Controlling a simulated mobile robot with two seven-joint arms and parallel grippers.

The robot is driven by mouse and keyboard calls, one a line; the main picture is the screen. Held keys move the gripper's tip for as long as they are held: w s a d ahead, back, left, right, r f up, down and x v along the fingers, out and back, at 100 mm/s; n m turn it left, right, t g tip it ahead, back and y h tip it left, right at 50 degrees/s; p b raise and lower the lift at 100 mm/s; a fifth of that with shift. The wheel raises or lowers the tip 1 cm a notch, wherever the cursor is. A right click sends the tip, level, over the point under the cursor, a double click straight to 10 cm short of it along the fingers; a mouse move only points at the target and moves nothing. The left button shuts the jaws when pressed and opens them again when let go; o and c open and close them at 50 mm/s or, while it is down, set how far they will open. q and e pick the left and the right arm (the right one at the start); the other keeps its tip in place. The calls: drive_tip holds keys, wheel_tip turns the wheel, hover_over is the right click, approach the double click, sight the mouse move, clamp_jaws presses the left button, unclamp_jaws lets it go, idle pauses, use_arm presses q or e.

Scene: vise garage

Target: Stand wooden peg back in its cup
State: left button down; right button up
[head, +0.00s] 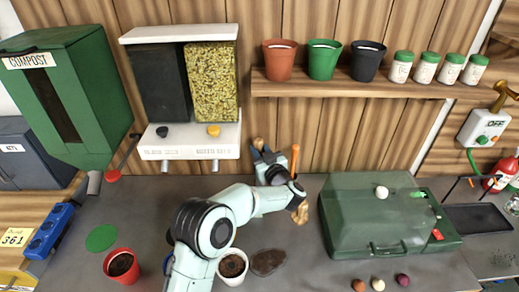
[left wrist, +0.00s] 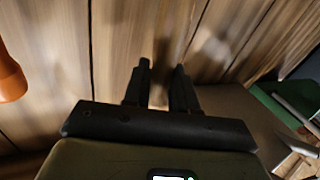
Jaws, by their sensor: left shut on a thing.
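My left gripper (head: 263,153) is raised in front of the wooden back wall, beyond my bent left arm. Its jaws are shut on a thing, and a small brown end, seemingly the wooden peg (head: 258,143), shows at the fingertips. In the left wrist view the two dark fingers (left wrist: 163,88) point at the wall with a narrow gap between them; the peg cannot be made out there. I cannot make out the peg's cup; my wrist hides part of the bench. My right gripper is not in view.
An orange handle (head: 294,158) stands just right of the gripper and shows in the left wrist view (left wrist: 10,78). A green lidded box (head: 370,225) is to the right. A seed dispenser (head: 190,150) hangs left. A white pot (head: 232,268) and red pot (head: 121,266) stand in front.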

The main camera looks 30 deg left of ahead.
use_arm(q)
drive_tip(key=shift+f+b, duration=1.2)
drive_tip(key=shift+f, duration=1.5)
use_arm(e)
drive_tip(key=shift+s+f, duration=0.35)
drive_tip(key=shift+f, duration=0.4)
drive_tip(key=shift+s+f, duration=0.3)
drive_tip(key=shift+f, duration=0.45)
use_arm(q)
drive_tip(key=shift+c, duration=1.1)
unclamp_jaws()
drive_tip(key=shift+d, duration=0.1)
drive_tip(key=b+v, duration=0.2)
drive_tip(key=v, duration=0.4)
drive_tip(key=shift+s+d, duration=0.3)
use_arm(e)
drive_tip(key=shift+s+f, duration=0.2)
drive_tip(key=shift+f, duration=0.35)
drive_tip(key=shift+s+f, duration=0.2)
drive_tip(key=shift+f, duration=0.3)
